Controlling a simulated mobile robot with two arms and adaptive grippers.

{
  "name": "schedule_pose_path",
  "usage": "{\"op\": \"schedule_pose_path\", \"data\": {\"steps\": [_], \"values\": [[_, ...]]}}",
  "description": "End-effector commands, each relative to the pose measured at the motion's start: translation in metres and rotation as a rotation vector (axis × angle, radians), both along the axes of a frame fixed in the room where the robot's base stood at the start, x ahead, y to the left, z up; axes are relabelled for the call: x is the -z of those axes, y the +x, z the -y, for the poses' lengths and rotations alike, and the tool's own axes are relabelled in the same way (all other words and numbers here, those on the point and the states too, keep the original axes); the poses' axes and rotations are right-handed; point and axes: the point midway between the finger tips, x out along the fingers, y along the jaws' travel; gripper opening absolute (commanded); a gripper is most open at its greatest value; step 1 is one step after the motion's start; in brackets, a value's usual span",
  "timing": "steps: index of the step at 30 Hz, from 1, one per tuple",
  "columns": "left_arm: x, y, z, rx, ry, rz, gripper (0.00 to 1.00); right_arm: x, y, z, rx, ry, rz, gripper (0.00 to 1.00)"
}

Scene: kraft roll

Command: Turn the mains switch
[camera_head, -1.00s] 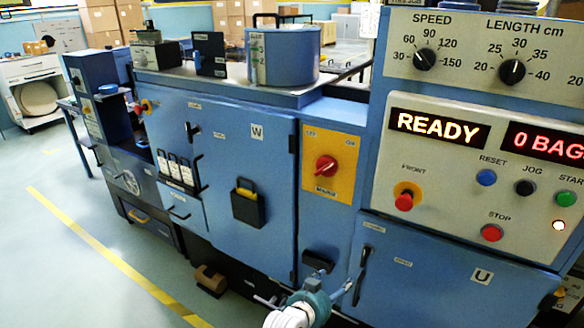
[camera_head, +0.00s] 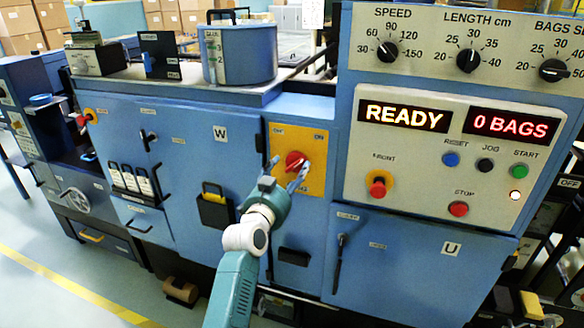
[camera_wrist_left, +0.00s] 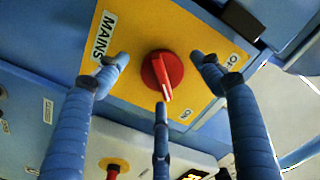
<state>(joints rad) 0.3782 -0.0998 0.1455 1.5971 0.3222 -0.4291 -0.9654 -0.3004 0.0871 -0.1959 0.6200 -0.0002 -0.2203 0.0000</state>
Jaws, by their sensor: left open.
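The mains switch is a red rotary knob (camera_head: 294,160) on a yellow plate (camera_head: 316,180) on the blue machine front. In the left wrist view the knob (camera_wrist_left: 162,72) shows unobstructed, its pale-marked ridge pointing down, to the left of the ON label. The MAINS label (camera_wrist_left: 104,36) is at upper left and OFF at right. My left gripper (camera_head: 288,173) is open in front of the plate. In the wrist view its blue fingers (camera_wrist_left: 160,62) spread on both sides of the knob, with a third below it. Contact cannot be told. My right gripper is not in view.
Right of the switch are a red FRONT button (camera_head: 377,187) and a red STOP button (camera_head: 458,209). A black holder (camera_head: 213,210) on the door and a dark handle (camera_head: 294,257) below the plate stick out. Open floor (camera_head: 60,290) lies at lower left.

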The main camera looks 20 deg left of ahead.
Motion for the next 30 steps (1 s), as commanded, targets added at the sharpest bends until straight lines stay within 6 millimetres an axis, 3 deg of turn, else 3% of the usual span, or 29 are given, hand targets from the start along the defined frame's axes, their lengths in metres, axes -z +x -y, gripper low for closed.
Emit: {"op": "schedule_pose_path", "data": {"steps": [6,17,23,30], "values": [[0.0,0.021,0.001,0.0,-0.001,0.0,0.67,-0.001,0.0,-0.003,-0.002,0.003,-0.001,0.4],[0.0,0.025,0.001,0.0,0.0,0.0,0.67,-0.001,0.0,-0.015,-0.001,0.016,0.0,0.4],[0.001,0.025,0.0,0.0,0.0,-0.001,0.27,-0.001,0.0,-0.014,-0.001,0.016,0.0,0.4],[0.002,0.025,-0.001,-0.002,-0.008,-0.003,0.24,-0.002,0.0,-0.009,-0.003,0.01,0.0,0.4]]}}
